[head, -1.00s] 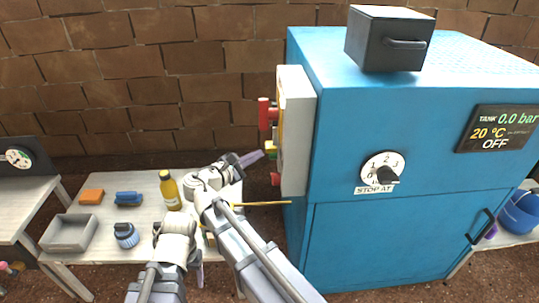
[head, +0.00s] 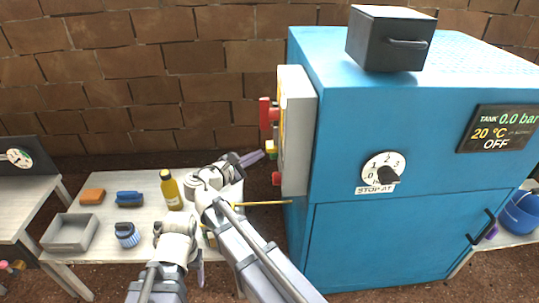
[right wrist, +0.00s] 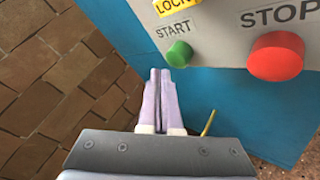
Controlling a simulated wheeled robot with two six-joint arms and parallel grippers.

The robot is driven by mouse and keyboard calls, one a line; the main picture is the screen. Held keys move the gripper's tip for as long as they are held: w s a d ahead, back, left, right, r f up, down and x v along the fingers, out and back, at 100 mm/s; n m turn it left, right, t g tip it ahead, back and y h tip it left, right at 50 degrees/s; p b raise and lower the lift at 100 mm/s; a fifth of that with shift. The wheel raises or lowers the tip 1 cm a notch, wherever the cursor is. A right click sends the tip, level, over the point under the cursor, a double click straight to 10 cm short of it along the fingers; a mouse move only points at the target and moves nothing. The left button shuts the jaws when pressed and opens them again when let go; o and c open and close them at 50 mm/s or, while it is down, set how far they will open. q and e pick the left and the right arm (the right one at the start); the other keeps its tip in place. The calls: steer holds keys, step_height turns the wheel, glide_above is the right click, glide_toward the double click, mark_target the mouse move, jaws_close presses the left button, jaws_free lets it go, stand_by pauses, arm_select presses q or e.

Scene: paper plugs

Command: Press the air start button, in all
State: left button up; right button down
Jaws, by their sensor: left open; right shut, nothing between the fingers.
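The green START button (right wrist: 179,54) shows in the right wrist view on a pale control panel (right wrist: 215,30). The larger red STOP button (right wrist: 276,57) is to its right. My right gripper (right wrist: 161,75) is shut and empty, its purple fingertips just below and left of the green button; I see no clear contact. In the head view my right gripper (head: 257,157) points at the panel's side (head: 298,130), close to the green button (head: 270,147). My left gripper (head: 201,272) is low over the table's front, open, mostly hidden by its own wrist.
The blue cabinet (head: 400,240) fills the right, with a dial (head: 384,173) and a display (head: 498,128) reading 0.0 bar and OFF. A red handle (head: 266,113) juts from the panel. A yellow bottle (head: 170,189) and grey tray (head: 70,231) are on the left table.

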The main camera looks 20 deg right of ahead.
stand_by(0.7)
steer(key=shift+s+d, duration=0.1)
steer(key=shift+d, duration=0.3)
steer(key=shift+s+d, duration=0.15)
steer(key=shift+d, duration=0.35)
stand_by(0.7)
steer(key=shift+a, duration=0.15)
steer(key=shift+w+a, duration=0.25)
steer(key=shift+a, duration=0.5)
